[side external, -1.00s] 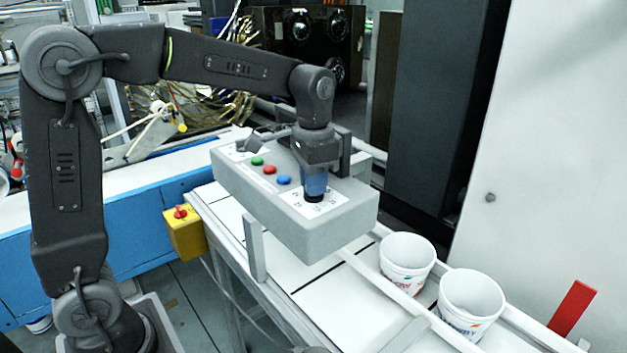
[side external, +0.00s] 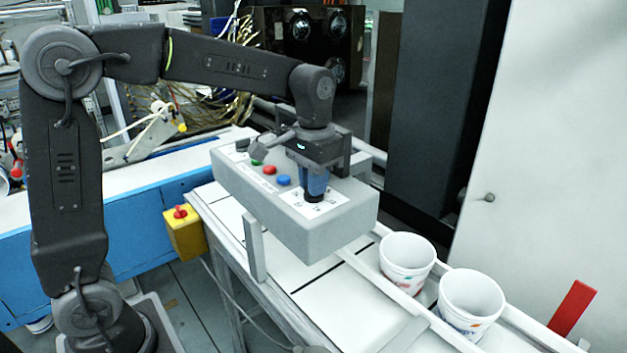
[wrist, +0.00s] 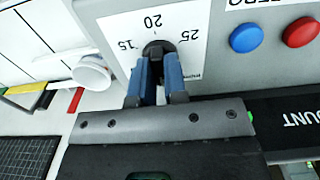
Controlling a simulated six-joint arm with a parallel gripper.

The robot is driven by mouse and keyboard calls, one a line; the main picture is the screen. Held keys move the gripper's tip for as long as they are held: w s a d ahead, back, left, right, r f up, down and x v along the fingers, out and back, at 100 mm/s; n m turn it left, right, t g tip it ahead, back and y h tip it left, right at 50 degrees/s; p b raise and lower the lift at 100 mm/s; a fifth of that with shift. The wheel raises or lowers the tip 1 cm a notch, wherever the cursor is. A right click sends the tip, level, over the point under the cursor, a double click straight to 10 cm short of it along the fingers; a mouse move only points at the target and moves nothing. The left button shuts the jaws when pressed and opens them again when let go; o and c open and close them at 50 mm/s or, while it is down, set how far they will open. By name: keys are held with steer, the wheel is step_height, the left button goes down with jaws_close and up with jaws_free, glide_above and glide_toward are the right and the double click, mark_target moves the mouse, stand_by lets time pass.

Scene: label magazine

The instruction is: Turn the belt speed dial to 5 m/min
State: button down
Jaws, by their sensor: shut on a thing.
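The belt speed dial is a dark round knob (wrist: 158,48) on a white scale plate (wrist: 118,32) on the grey control box (side external: 262,212). The wrist view shows the numbers 15, 20 and 25 around it. The 5 mark and the dial's pointer cannot be made out. My gripper (wrist: 160,72) points down over the box with its two blue fingers on either side of the dial, shut on it. In the side view my gripper (side external: 314,185) stands upright at the plate, and its fingers hide most of the dial.
A red button (side external: 269,170) and a blue button (side external: 284,180) sit beside the plate; a green one is partly hidden. Two white cups (side external: 407,262) (side external: 470,303) stand on the line at the right. A yellow box with a red knob (side external: 183,232) is at the left.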

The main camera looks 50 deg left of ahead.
steer(key=c, duration=1.2)
jaws_free()
steer(key=shift+o, duration=0.2)
steer(key=shift+r, duration=0.1)
step_height(320, 180, up, 14)
steer(key=shift+f, duration=0.2)
steer(key=s+f+t, duration=0.2)
steer(key=s+f, duration=0.4)
steer(key=s, duration=0.3)
steer(key=s+f+t, duration=0.3)
steer(key=s+f, duration=0.4)
steer(key=s, duration=0.2)
steer(key=shift+s+d+f+t, duration=0.15)
steer(key=shift+s+d+t, duration=0.05)
steer(key=shift+s+t, duration=0.15)
